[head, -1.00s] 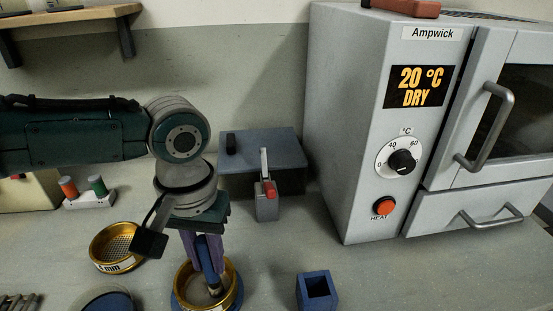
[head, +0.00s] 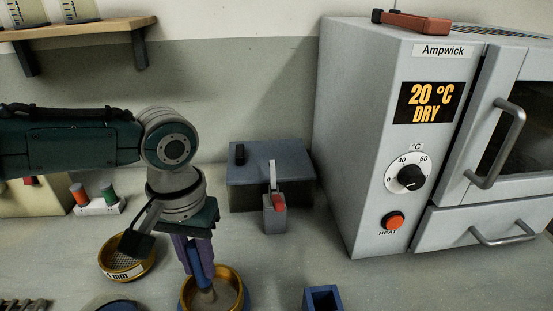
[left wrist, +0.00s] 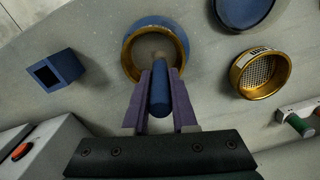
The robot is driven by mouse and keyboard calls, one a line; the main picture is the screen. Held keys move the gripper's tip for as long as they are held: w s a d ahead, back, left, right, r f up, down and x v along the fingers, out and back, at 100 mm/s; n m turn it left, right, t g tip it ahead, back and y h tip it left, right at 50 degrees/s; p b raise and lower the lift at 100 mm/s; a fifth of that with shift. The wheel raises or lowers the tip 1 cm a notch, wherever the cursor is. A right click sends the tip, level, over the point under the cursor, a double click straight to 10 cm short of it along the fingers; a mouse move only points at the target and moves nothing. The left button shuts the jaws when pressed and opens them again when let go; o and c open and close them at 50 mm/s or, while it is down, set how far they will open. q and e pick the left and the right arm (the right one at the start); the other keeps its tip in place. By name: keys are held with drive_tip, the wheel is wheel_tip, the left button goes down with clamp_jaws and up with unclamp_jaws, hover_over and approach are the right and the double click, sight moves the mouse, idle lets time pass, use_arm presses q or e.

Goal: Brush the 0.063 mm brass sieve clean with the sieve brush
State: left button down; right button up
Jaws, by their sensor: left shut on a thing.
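My left gripper (head: 199,262) points down and is shut on the blue handle of the sieve brush (head: 204,278), which also shows in the left wrist view (left wrist: 160,94). The brush reaches down into a brass sieve (head: 237,284), whose gold rim also shows in the left wrist view (left wrist: 127,60). The sieve sits in a blue holder (left wrist: 180,28). The handle and fingers cover part of the sieve, so I cannot tell whether the bristles touch the mesh. No size label shows on this sieve. My right gripper is not in view.
Another brass sieve (head: 149,270) with a "mm" label stands to the left. A blue square cup (head: 323,299) stands to the right. A grey-blue box (head: 268,170) with a red-handled lever stands behind. The large grey oven (head: 365,150) bounds the right side.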

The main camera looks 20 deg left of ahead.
use_arm(q)
drive_tip(key=shift+s+a, duration=0.1)
drive_tip(key=shift+a, duration=0.7)
drive_tip(key=shift+d, duration=0.1)
drive_tip(key=shift+d+p, duration=0.4)
drive_tip(key=shift+d, duration=0.7)
drive_tip(key=shift+d, duration=0.1)
drive_tip(key=shift+d, duration=1.1)
drive_tip(key=shift+a, duration=0.1)
